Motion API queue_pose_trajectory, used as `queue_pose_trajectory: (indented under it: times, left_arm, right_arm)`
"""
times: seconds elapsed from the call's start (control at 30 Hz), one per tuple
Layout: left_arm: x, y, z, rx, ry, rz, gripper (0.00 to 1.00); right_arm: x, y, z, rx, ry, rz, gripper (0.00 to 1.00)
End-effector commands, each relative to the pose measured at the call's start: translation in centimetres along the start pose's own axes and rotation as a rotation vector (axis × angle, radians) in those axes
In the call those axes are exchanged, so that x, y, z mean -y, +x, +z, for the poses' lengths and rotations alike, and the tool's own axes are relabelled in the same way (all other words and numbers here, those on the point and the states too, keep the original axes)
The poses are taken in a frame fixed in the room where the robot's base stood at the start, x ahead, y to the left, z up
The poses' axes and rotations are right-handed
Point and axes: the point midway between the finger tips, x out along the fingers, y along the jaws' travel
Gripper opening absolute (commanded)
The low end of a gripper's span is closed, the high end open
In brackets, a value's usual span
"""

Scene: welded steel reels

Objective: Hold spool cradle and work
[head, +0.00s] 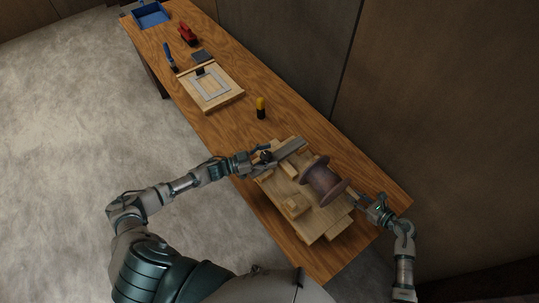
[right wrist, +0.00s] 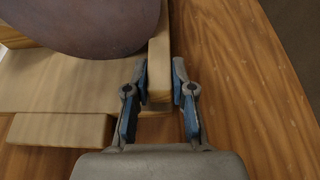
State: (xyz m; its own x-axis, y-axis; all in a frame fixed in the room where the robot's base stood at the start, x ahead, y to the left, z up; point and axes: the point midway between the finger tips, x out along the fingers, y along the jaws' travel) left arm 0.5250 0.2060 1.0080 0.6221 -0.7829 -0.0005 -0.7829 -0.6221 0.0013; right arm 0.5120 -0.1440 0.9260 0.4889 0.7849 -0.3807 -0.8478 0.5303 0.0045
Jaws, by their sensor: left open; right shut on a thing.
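The wooden spool cradle (head: 310,222) lies on the bench at its near right end and carries wooden blocks. A dark brown spool (head: 323,181) sits on it, tilted in the head view; its flange also shows in the right wrist view (right wrist: 85,22). My right gripper (right wrist: 159,72) is shut on an upright wooden piece of the cradle (right wrist: 159,45), with a blue-padded finger on each side. In the head view it is at the cradle's right side (head: 362,203). My left gripper (head: 267,158) is open at the cradle's left side, next to a grey bar (head: 290,150). Whether they touch is unclear.
A yellow-and-black tool (head: 261,108) stands just beyond the cradle. Farther along are a wooden board with a grey frame (head: 210,84), a blue-handled tool (head: 169,54), a red object (head: 187,35) and a blue tray (head: 151,15). A wall borders the bench on the right.

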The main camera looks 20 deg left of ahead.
Motion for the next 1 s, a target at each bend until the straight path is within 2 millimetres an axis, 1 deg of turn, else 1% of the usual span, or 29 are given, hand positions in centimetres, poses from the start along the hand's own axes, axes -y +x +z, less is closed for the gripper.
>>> queue_pose_trajectory:
  times: [0.07,0.17,0.4,0.5,0.6,0.77,1.0]
  left_arm:
    - [0.0,-0.5,0.1,0.002,0.000,-0.001,0.75]
    - [0.1,-1.9,0.1,0.004,0.001,-0.002,0.75]
    - [0.1,-7.2,0.3,0.007,-0.002,-0.002,0.75]
    - [0.0,-9.2,0.2,0.005,-0.001,0.000,0.75]
    - [0.0,-10.6,0.2,0.005,-0.002,0.001,0.75]
    - [0.0,-11.7,0.2,0.003,-0.001,0.001,0.75]
    - [0.0,-11.7,0.1,0.002,0.000,0.001,0.75]
  right_arm:
    - [0.0,0.0,0.0,-0.001,0.000,0.000,0.00]
    - [0.1,-0.1,0.0,-0.002,0.000,-0.002,0.00]
    - [0.2,-0.1,-0.1,-0.003,-0.001,-0.004,0.00]
    - [0.2,-0.1,-0.1,-0.003,-0.001,-0.004,0.00]
    - [0.2,-0.1,-0.1,-0.003,-0.002,-0.004,0.00]
    - [0.3,-0.2,-0.1,-0.003,-0.002,-0.004,0.00]
    - [0.3,-0.2,-0.1,-0.002,-0.002,-0.005,0.00]
